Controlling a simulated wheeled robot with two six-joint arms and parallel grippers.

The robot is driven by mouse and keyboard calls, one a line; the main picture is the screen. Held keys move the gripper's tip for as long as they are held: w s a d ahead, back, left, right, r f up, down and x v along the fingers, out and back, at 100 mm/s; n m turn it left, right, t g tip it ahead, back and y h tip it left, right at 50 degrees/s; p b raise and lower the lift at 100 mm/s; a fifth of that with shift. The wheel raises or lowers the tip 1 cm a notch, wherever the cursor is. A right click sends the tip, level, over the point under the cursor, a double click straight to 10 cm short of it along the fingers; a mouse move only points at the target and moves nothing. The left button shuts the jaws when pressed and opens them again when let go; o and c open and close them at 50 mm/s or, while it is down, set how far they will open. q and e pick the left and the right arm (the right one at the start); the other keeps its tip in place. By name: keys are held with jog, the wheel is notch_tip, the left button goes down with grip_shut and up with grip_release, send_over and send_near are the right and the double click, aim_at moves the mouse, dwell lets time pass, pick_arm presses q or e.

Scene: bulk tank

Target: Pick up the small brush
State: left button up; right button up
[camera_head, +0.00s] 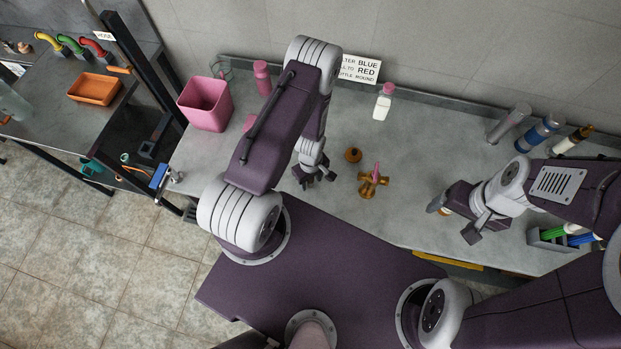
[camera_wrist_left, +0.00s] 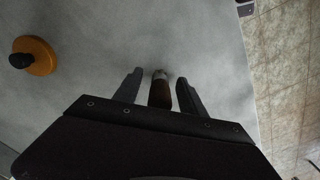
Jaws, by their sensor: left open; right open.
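In the left wrist view, a short brown cylinder with a pale grey end (camera_wrist_left: 160,90), which looks like the small brush, lies between the two fingers of my left gripper (camera_wrist_left: 158,87). The fingers are open, with a gap on each side of it. In the head view, my left gripper (camera_head: 316,180) is low over the table's middle, and the brush cannot be made out there. My right gripper (camera_head: 456,222) is open at the table's right side, beside a small grey and tan thing (camera_head: 437,204) that I cannot identify.
A brass disc with a dark knob (camera_wrist_left: 36,55) and a brass fitting (camera_head: 372,183) are close to my left gripper. A pink bin (camera_head: 205,103) and a white bottle (camera_head: 382,104) stand further back. Several cylindrical brushes or tubes (camera_head: 540,133) line the back right.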

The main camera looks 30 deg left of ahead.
pick_arm(q)
jog(key=shift+w, duration=0.1)
jog(key=c, duration=0.4)
grip_shut()
